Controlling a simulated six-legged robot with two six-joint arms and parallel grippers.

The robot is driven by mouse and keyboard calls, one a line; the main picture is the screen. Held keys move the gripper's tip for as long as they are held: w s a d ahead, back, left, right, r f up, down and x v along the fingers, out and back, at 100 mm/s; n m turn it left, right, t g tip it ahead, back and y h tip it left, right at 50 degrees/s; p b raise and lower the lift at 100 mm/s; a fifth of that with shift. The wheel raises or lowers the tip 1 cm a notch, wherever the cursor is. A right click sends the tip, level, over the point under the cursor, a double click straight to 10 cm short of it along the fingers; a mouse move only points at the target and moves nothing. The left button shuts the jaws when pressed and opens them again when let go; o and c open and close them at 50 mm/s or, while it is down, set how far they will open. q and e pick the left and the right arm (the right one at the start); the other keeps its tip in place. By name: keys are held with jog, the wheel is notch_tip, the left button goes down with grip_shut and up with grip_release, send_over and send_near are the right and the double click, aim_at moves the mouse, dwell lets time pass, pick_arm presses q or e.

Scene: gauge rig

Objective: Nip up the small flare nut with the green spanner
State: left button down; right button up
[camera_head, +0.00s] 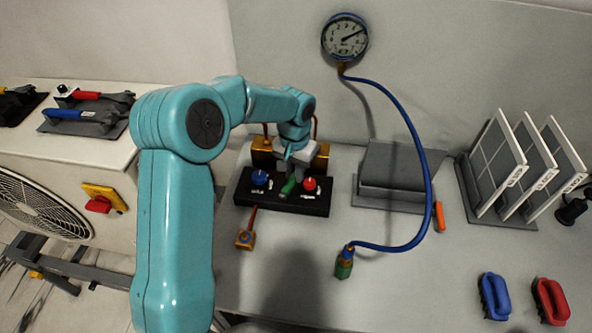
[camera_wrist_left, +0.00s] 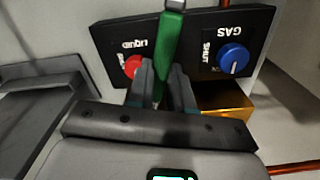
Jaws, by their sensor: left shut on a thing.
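My left gripper (camera_head: 291,166) reaches over the black manifold block (camera_head: 318,204). In the wrist view, my left gripper (camera_wrist_left: 162,84) is shut on the green spanner (camera_wrist_left: 171,40), which extends up past the fingertips across the block's face. In the head view the green spanner (camera_head: 288,186) shows between the blue knob (camera_head: 260,177) and the red knob (camera_head: 310,184). I cannot pick out the small flare nut with certainty. Brass blocks (camera_head: 262,157) with copper pipes stand behind the manifold, partly hidden by my gripper. My right gripper is not in view.
A blue hose (camera_head: 422,150) runs from the gauge (camera_head: 345,37) to a fitting (camera_head: 344,264) on the bench. A brass fitting (camera_head: 245,238) is in front of the manifold. A grey stepped block (camera_head: 398,172) and panel rack (camera_head: 480,205) stand to the right.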

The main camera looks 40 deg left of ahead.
pick_arm(q)
jog(key=shift+s+a+m, duration=0.1)
jog(key=shift+a+m, duration=0.3)
jog(key=shift+w+d+n+b, duration=0.2)
jog(key=shift+d+n+b, duration=0.15)
jog(key=shift+d+n, duration=0.6)
dwell(0.4)
jog(key=shift+s, duration=0.1)
jog(key=shift+s+d+b, duration=0.2)
jog(key=shift+s+b, duration=0.2)
jog(key=shift+s, duration=0.15)
jog(key=shift+s+d+b, duration=0.15)
jog(key=shift+s+b, duration=0.2)
jog(key=shift+s, duration=0.15)
jog(key=r, duration=0.1)
jog(key=s+r+p, duration=0.1)
jog(key=r, duration=0.1)
jog(key=s+r+p, duration=0.1)
jog(key=shift+s+d+r, duration=0.25)
jog(key=shift+d+r, duration=0.05)
jog(key=shift+d, duration=0.1)
dwell(0.5)
